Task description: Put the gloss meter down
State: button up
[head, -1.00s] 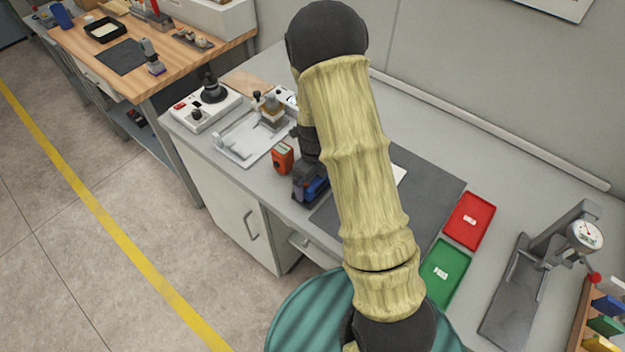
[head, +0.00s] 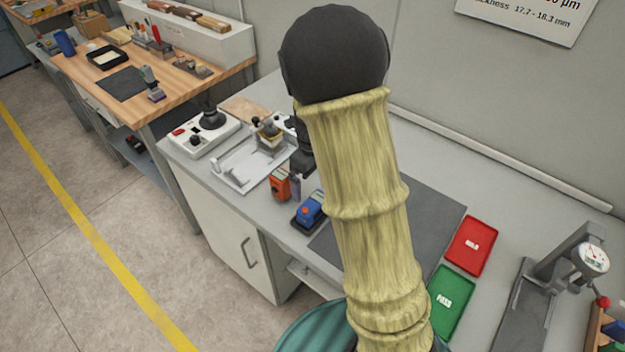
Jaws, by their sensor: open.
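A blue device, which I take to be the gloss meter (head: 311,205), sits in a dark cradle (head: 300,225) on the grey bench, left of the dark mat. An orange-red device (head: 280,184) stands upright just behind and left of it. My gripper (head: 296,188) is open, just behind the blue device and right beside the orange one. It looks apart from the blue device. My arm hides part of the gripper and the bench behind it.
A white tray (head: 232,178) with a small fixture lies behind left. A dark mat (head: 432,205) lies right of my arm, then red (head: 469,262) and green (head: 440,318) trays. A dial gauge stand (head: 520,305) stands far right.

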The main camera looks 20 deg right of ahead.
jog(key=shift+s, duration=0.1)
dwell(0.3)
jog(key=s+r+n+t, duration=0.1)
jog(key=s+n, duration=0.6)
jog(key=n, duration=0.7)
jog(key=s+r+n+t, duration=0.1)
jog(key=s+r+n, duration=0.2)
jog(key=s+n, duration=0.4)
jog(key=n, duration=0.7)
jog(key=shift+n+t, duration=0.3)
jog(key=shift+n, duration=0.1)
